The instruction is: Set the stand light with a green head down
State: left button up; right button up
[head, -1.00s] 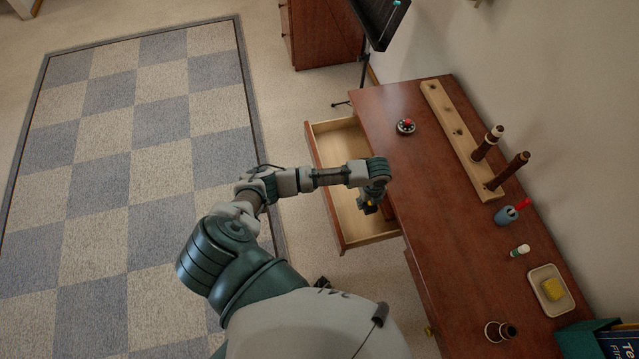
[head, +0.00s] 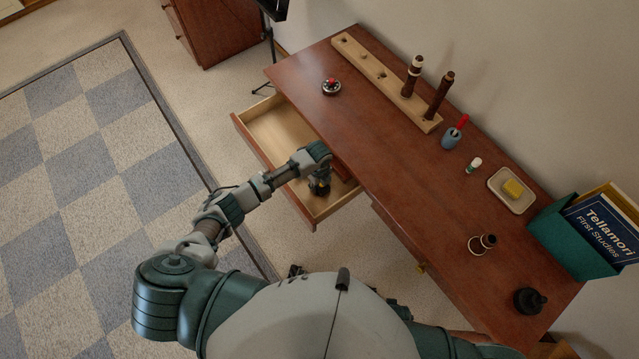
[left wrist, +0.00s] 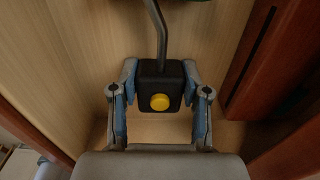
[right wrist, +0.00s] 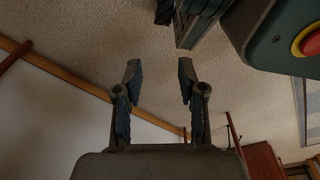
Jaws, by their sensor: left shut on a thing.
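The stand light shows in the left wrist view as a black block (left wrist: 159,72) with a yellow button and a thin grey neck. My left gripper (head: 320,188) is shut on the black block, one finger on each side. It is over the open drawer (head: 268,132) of the desk; I cannot tell whether the light touches the drawer bottom. My right gripper (right wrist: 158,78) is open and empty, away from the desk top, with carpet and wall behind it.
The desk top (head: 375,150) holds a wooden rack (head: 370,68) with dark pieces, a round red-topped item (head: 331,87), a blue cup (head: 452,138), a tray with a yellow block (head: 513,188) and a teal book box (head: 570,240). The drawer's far part is bare.

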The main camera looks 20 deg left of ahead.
pick_arm(q)
jog(key=o, duration=0.9)
jog(key=shift+s+d, duration=0.1)
jog(key=shift+d, duration=0.1)
jog(key=shift+o, duration=1.3)
jog(key=shift+d, duration=0.25)
jog(key=shift+d+r, duration=0.1)
jog(key=shift+d, duration=0.25)
jog(key=shift+a+r, duration=0.1)
jog(key=shift+r, duration=0.1)
jog(key=r, duration=0.2)
jog(key=a+r+p, duration=0.1)
jog(key=r, duration=0.1)
jog(key=shift+r, duration=0.3)
jog(key=r, duration=0.4)
jog(key=r+p, duration=0.1)
jog(key=r, duration=0.1)
jog(key=shift+d, duration=0.3)
jog(key=shift+a+r, duration=0.35)
jog(key=shift+r, duration=0.05)
pick_arm(e)
jog(key=shift+s+d+f, duration=0.2)
jog(key=shift+s+f, duration=0.3)
jog(key=shift+s, duration=0.25)
jog(key=shift+s+d+f, duration=0.25)
jog(key=shift+s+f, duration=0.25)
jog(key=shift+s, duration=0.3)
jog(key=shift+s+d+f, duration=0.2)
jog(key=shift+s+f, duration=0.3)
jog(key=shift+s, duration=0.25)
